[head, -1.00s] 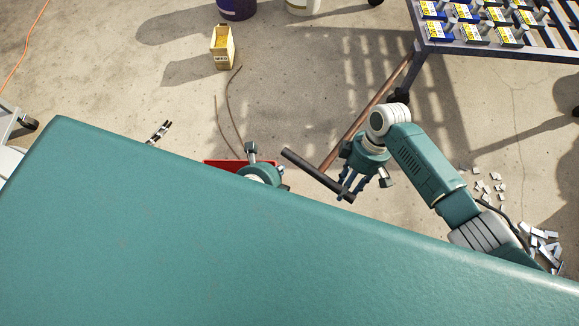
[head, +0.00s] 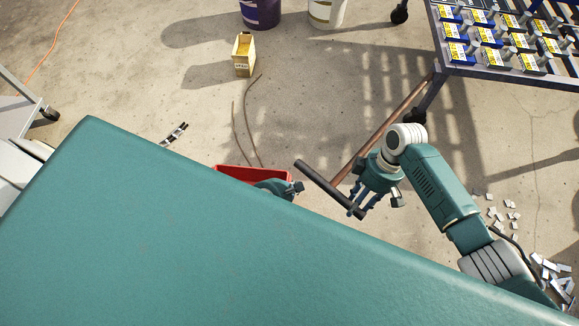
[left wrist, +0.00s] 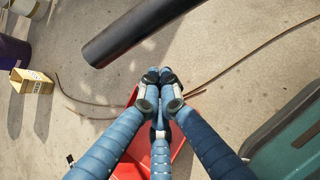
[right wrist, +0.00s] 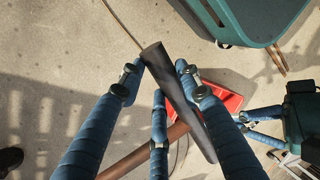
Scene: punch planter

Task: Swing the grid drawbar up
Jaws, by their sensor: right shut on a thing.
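The drawbar is a rusty brown pipe (head: 386,129) running from the wheeled rack down to a black crossbar grip (head: 322,181). The grip is raised off the floor, in front of my right gripper (head: 358,209). In the right wrist view the blue fingers close around the black grip (right wrist: 177,95), with the brown pipe (right wrist: 140,152) passing behind. My left gripper (head: 297,187) is mostly hidden behind my teal body. In the left wrist view its fingertips (left wrist: 160,76) are together and empty, below the end of the black grip (left wrist: 135,30).
The wheeled rack (head: 440,70) holds several labelled blocks. A red tray (head: 232,172) lies on the floor near my left gripper. A yellow box (head: 243,57), a purple bucket (head: 260,12) and loose chips (head: 550,268) stand or lie around. Open concrete lies left of the rack.

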